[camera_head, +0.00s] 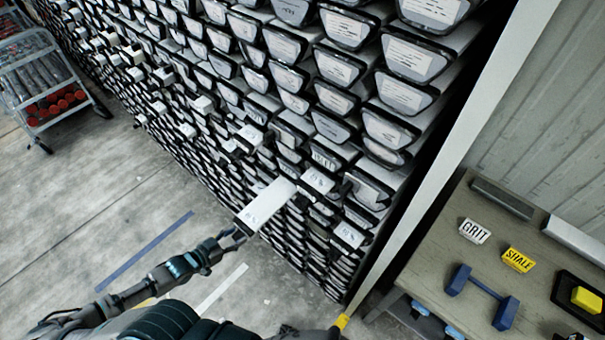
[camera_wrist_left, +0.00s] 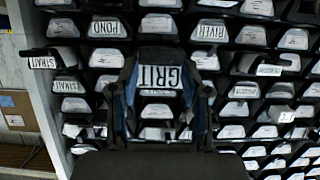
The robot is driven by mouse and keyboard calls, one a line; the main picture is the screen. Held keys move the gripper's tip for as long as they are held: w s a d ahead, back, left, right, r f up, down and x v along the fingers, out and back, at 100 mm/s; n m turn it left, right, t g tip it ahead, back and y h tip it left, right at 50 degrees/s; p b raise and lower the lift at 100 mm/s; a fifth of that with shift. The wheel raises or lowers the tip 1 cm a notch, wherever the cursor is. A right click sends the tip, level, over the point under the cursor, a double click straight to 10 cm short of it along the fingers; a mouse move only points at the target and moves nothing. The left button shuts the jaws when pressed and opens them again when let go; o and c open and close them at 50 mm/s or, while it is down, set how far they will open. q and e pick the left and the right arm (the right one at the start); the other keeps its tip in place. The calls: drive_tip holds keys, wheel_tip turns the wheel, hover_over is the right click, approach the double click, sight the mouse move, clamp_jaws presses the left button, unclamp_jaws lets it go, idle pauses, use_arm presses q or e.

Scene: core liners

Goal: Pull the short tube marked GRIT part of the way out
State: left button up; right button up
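The GRIT tube (camera_head: 268,203) is a pale, long tube that sticks out of the rack well past the faces around it, sloping toward the lower left. Its white end label reads GRIT in the left wrist view (camera_wrist_left: 160,77). My left gripper (camera_head: 236,239) is at the tube's outer end. In the left wrist view the fingers of the left gripper (camera_wrist_left: 165,105) flank the label closely on both sides, and the gripper looks shut on the tube. The tube's inner end is hidden in the rack. My right gripper is not in view.
The rack (camera_head: 340,68) holds many tubes; a few neighbours, such as one labelled tube (camera_head: 318,180), stick out slightly. A bench (camera_head: 430,240) at the right bears a GRIT card (camera_head: 474,231), a SHALE card (camera_head: 517,260) and a blue dumbbell (camera_head: 482,290). A cart (camera_head: 40,80) stands far left.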

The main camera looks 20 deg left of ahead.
use_arm(q)
drive_tip(key=shift+o, duration=1)
drive_tip(key=shift+s+f, duration=0.1)
drive_tip(key=v, duration=0.7)
drive_tip(key=s+a+f+n+g+y+b, duration=0.1)
drive_tip(key=s+a+f+n+y+b, duration=0.2)
drive_tip(key=a+f, duration=0.85)
drive_tip(key=s+f+g+y+b, duration=0.15)
drive_tip(key=s+f, duration=0.35)
drive_tip(key=f, duration=0.5)
drive_tip(key=s+f+g+y+b, duration=0.15)
drive_tip(key=s+f, duration=0.35)
drive_tip(key=f, duration=0.6)
drive_tip(key=s+d+f+g+b, duration=0.1)
drive_tip(key=s+d+f+g, duration=0.1)
drive_tip(key=s+d+f, duration=0.45)
drive_tip(key=s+d+f+g+b, duration=0.15)
drive_tip(key=d+f, duration=0.25)
drive_tip(key=f, duration=0.5)
drive_tip(key=s+d+f+g, duration=0.2)
drive_tip(key=d+f, duration=0.2)
drive_tip(key=d, duration=0.4)
drive_tip(key=s+d+f+m+g+h+b, duration=0.1)
drive_tip(key=s+d+f+g, duration=0.1)
drive_tip(key=d+f, duration=0.3)
drive_tip(key=d, duration=0.2)
drive_tip(key=shift+s+d, duration=0.4)
